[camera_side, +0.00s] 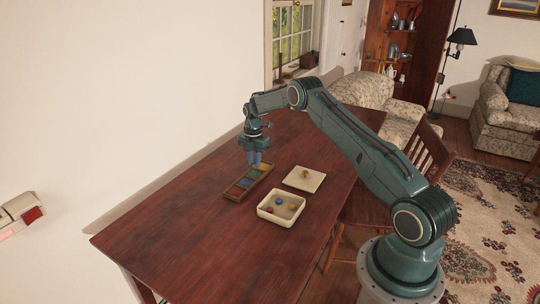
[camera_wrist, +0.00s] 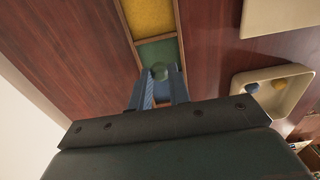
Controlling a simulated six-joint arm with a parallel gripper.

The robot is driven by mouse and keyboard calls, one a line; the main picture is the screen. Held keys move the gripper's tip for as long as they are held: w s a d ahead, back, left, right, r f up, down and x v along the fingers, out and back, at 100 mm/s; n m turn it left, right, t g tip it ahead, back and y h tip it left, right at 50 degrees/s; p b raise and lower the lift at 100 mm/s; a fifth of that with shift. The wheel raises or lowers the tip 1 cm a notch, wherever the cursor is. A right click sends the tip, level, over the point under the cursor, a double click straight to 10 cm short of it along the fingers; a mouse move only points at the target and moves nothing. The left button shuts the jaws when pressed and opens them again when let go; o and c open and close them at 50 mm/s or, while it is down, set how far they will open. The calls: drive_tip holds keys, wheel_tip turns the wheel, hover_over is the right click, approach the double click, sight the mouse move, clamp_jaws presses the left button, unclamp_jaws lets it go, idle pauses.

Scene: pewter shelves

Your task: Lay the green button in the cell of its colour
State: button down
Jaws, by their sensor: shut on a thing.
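My gripper (camera_side: 255,160) is over the far half of a long brown tray with coloured cells (camera_side: 236,194). In the wrist view, my gripper (camera_wrist: 163,88) is shut on the small green button (camera_wrist: 160,72), which shows between the fingertips. The button appears over the green cell (camera_wrist: 157,51). I cannot tell how high it is above the cell floor. The yellow cell (camera_wrist: 150,17) is beyond the green one. In the side view, the red cell (camera_side: 235,191) is at the near end, and the fingers hide part of the tray.
A cream box (camera_side: 279,218) holds a blue button (camera_side: 280,200), a yellow button (camera_side: 292,207) and a red one (camera_side: 270,210). A cream lid (camera_side: 304,184) with a small yellowish thing on it lies behind. The table's near left (camera_side: 180,245) is clear.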

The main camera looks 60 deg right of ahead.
sight(254, 163)
drive_tip(key=shift+f, duration=1.7)
drive_tip(key=shift+f, duration=0.15)
drive_tip(key=c, duration=1.6)
unclamp_jaws()
wheel_tip(254, 163, up, 12)
drive_tip(key=shift+r, duration=0.2)
